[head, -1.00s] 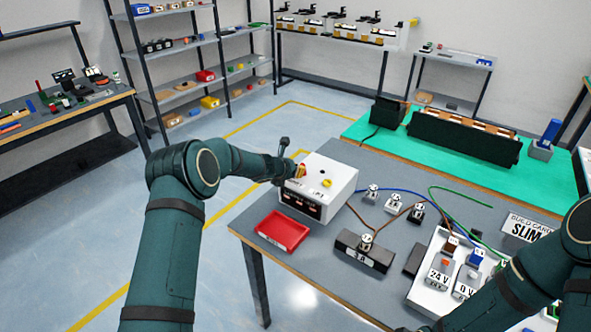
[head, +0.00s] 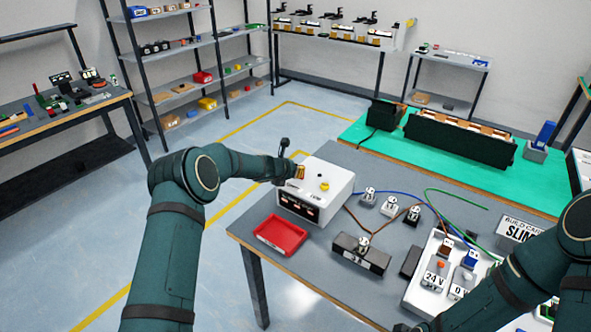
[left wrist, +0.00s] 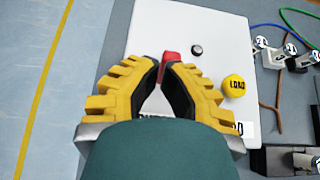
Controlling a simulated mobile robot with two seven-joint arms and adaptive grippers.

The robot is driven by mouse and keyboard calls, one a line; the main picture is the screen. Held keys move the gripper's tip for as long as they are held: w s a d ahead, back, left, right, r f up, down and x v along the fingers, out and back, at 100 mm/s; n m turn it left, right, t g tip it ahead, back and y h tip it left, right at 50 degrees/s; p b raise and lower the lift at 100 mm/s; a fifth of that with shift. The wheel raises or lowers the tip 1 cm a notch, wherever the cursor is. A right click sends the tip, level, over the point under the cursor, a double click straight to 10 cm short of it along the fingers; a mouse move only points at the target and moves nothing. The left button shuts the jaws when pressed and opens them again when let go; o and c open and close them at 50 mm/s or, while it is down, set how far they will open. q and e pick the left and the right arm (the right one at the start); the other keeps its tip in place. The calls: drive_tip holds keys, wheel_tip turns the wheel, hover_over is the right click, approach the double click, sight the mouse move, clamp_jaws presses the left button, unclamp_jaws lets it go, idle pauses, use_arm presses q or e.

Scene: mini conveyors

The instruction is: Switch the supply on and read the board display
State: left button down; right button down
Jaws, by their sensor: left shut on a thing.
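The white supply box (head: 336,186) stands at the table's near left corner, with a dark front panel (head: 297,206) bearing small lit reddish readouts, too small to read. The white board (head: 421,292) with 24 V and 0 V labels lies at the right, partly behind my right arm. My right gripper is out of view.
A red tray (head: 281,235) lies in front of the box. A dark labelled block (head: 361,251) and several small terminals (head: 390,206) stand to its right, joined by brown, blue and green wires.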

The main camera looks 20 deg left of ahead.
use_arm(q)
drive_tip(key=shift+r, duration=0.15)
drive_tip(key=shift+r+p, duration=0.7)
drive_tip(key=shift+p, duration=0.05)
drive_tip(key=s+a+r+p, duration=0.1)
drive_tip(key=s+r+p, duration=0.3)
drive_tip(key=r, duration=0.5)
drive_tip(key=shift+a+p, duration=0.25)
drive_tip(key=shift+p, duration=0.75)
